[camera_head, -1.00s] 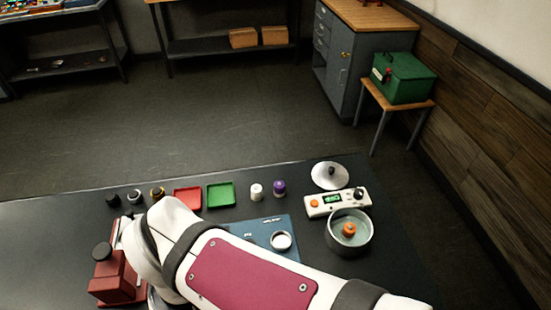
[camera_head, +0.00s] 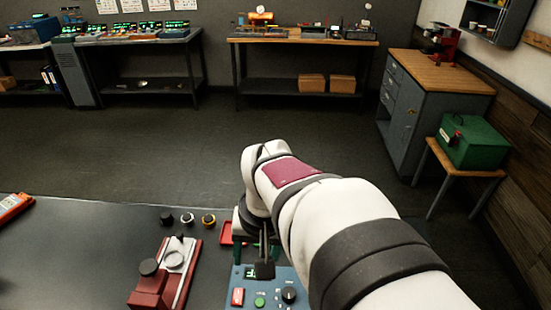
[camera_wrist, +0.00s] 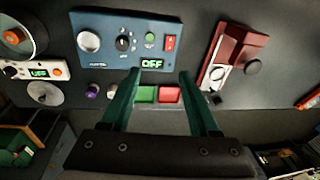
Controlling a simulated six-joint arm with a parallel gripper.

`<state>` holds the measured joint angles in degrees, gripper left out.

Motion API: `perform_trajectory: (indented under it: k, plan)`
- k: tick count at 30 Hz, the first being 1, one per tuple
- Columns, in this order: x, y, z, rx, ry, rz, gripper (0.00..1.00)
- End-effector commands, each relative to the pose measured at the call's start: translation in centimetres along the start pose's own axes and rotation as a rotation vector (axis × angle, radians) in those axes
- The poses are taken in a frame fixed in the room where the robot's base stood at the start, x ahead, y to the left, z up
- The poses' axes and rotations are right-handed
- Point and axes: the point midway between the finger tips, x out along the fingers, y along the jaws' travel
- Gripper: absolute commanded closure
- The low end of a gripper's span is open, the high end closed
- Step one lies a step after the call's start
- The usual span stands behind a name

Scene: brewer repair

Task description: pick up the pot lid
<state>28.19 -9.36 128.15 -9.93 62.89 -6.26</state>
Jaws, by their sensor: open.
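The pot lid (camera_wrist: 44,94) is a pale disc with a small knob, lying on the dark bench at the left of the wrist view. It is beside the white box with a lit display and near the pot (camera_wrist: 22,40), a round vessel with an orange piece inside. In the head view the lid and pot are not visible now. My gripper (camera_wrist: 160,75) is open and empty, its two green fingers apart above the blue control unit and the small trays. In the head view my gripper (camera_head: 257,255) points down over the bench. The lid is well to its left in the wrist view.
The blue control unit (camera_wrist: 105,38) reads OFF. Green (camera_wrist: 146,95) and red (camera_wrist: 169,95) trays lie between the fingers in view. Purple and white small containers sit between gripper and lid. A red device (camera_head: 150,287) stands at left in the head view.

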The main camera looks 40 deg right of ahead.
Motion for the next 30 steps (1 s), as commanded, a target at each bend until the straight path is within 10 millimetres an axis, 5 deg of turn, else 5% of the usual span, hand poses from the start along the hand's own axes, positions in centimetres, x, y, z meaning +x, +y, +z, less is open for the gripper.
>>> perform_trajectory:
  k: [1,4,6,10,13,21,30]
  plan:
    - [0.8,4.3,-5.5,0.096,0.058,0.027,0.39]
    - [2.0,15.3,-13.4,0.235,0.180,0.097,0.39]
    - [2.8,22.7,-15.9,0.306,0.239,0.149,0.39]
    - [3.5,31.4,-17.0,0.379,0.298,0.216,0.39]
    - [4.3,33.8,-17.1,0.395,0.310,0.233,0.39]
    - [11.2,35.8,-18.9,0.396,0.309,0.233,0.39]
    - [15.8,37.4,-20.0,0.396,0.309,0.232,0.39]
